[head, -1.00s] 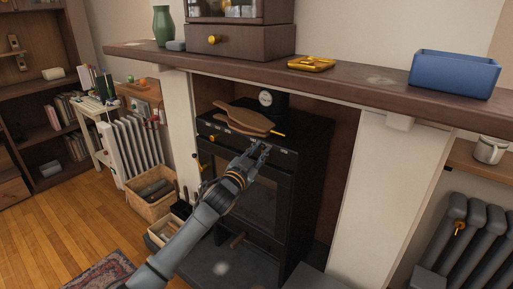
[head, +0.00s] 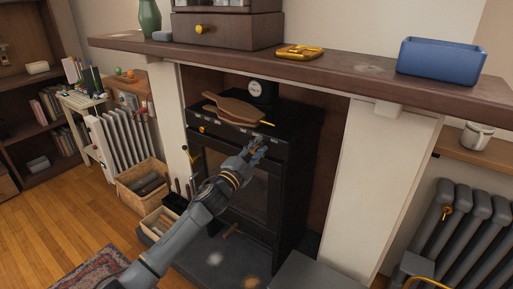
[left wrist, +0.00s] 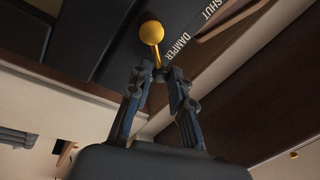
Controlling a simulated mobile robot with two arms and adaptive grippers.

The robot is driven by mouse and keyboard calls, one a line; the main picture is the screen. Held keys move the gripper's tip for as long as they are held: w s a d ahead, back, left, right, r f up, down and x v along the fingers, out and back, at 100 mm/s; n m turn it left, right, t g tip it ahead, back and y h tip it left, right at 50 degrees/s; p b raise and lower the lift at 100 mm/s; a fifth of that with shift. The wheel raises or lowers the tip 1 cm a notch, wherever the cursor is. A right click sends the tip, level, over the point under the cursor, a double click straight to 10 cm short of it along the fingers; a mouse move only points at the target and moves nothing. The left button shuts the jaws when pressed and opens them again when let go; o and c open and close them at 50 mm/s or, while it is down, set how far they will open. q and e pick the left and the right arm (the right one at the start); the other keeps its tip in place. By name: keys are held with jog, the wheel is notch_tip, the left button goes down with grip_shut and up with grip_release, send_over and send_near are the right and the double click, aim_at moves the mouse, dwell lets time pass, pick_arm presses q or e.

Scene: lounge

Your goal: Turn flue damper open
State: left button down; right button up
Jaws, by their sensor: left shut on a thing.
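The black stove (head: 292,150) stands in the fireplace, with small white marks along its upper front. The damper control is a round brass knob (left wrist: 151,32) on a thin brass stem, beside the white words "DAMPER" and "SHUT" in the left wrist view. My left gripper (head: 258,143) is at the stove's upper front, right of centre. In the left wrist view my left gripper (left wrist: 158,72) is shut on the stem just below the knob. In the head view the gripper hides the knob. My right gripper is not in view.
The mantel shelf (head: 340,72) overhangs above, bearing a blue box (head: 452,62) and a yellow tray (head: 299,51). Baskets (head: 143,183) stand left of the stove; a dark radiator (head: 465,230) is at right.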

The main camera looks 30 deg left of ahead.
pick_arm(q)
jog(key=shift+a, duration=0.15)
dwell(0.3)
jog(key=c, duration=1.2)
grip_release()
jog(key=s+f, duration=0.2)
jog(key=s, duration=1)
jog(key=shift+a+f, duration=0.2)
jog(key=shift+a, duration=0.05)
jog(key=shift+w+f, duration=0.1)
